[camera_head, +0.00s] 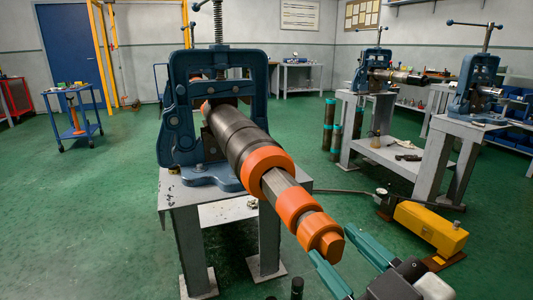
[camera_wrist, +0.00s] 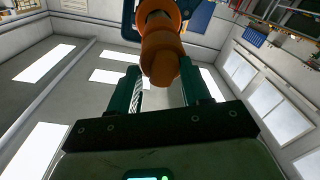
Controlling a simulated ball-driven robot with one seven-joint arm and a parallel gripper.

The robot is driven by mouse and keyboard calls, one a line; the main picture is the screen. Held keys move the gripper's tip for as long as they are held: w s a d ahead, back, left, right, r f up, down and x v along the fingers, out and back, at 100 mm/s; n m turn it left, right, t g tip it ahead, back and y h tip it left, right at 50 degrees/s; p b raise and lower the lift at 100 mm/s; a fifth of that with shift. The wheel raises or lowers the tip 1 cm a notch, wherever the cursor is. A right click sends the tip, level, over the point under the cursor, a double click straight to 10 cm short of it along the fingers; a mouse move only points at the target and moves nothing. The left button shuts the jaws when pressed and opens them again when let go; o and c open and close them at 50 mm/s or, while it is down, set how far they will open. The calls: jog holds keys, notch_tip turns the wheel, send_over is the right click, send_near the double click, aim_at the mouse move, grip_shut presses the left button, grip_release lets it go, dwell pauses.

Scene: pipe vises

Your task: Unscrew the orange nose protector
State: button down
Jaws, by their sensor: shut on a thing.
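The orange nose protector (camera_head: 321,238) is the stepped orange piece at the free end of a long dark tool (camera_head: 245,140), nearest me in the head view. In the wrist view the orange nose protector (camera_wrist: 160,58) lies between the two teal fingers. My gripper (camera_head: 330,243) comes from the lower right, with a finger on each side of the orange end, and is shut on it. The exact finger contact is hard to see. A blue vise (camera_head: 215,110) clamps the tool.
The vise stands on a grey bench (camera_head: 185,220). A yellow pump (camera_head: 430,228) with a hose lies on the green floor to the right. Other benches with vises (camera_head: 375,68) stand farther right. A blue trolley (camera_head: 75,115) stands at the left.

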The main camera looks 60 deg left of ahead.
jog(key=n+b, duration=0.2)
jog(key=shift+d+b, duration=0.1)
jog(key=shift+b, duration=0.3)
jog(key=shift+n+b, duration=1)
jog(key=shift+r+n, duration=0.3)
jog(key=shift+w, duration=0.1)
jog(key=c, duration=1.1)
grip_release()
jog(key=shift+c, duration=0.2)
jog(key=o, duration=0.4)
jog(key=shift+f, duration=0.15)
jog(key=shift+c, duration=0.2)
